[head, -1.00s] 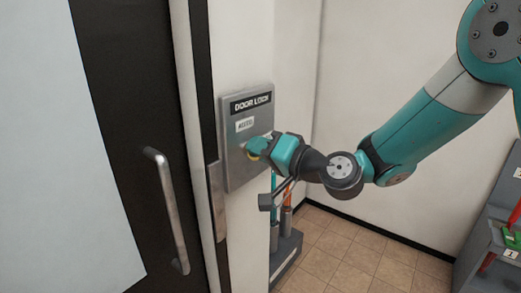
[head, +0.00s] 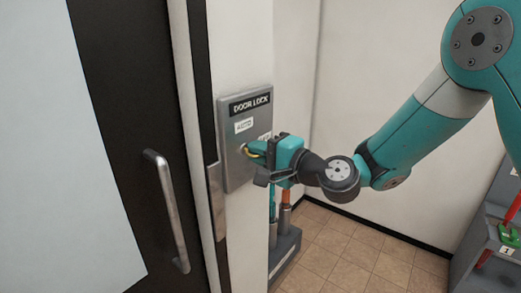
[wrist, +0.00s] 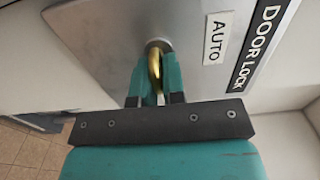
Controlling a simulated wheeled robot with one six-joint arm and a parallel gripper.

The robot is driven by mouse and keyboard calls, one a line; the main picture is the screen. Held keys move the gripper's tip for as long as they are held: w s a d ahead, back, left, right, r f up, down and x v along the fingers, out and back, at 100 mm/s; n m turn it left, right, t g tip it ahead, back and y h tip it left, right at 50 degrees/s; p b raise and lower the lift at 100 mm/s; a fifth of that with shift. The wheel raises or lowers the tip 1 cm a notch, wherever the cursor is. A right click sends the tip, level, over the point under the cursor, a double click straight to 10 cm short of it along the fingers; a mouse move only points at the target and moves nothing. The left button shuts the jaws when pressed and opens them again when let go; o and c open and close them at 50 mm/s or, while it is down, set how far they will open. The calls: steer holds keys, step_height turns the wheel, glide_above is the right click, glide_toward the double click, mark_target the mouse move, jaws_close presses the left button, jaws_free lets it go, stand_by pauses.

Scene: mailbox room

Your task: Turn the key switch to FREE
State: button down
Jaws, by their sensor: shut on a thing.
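The key switch sits on a grey metal plate (head: 236,176) headed DOOR LOCK, on the wall right of the door. A brass-coloured key (wrist: 154,64) stands in the round lock in the wrist view. My gripper (wrist: 154,80) is shut on the key, one teal finger on each side. An AUTO label (wrist: 216,39) is beside the lock; it also shows in the head view (head: 243,126). A second pale label (head: 264,137) is mostly hidden behind my gripper, and I cannot read it. No FREE label is readable.
The dark door (head: 128,100) with a metal handle (head: 168,210) stands to the left. Below the plate are a grey stand (head: 287,250) and upright poles. A grey shelf unit (head: 480,255) is at the right edge. The tiled floor between is clear.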

steer(key=shift+a, duration=0.1)
stand_by(0.3)
steer(key=c, duration=1.3)
jaws_free()
steer(key=shift+o, duration=0.3)
steer(key=b+v, duration=0.9)
steer(key=v, duration=0.8)
steer(key=shift+s, duration=0.2)
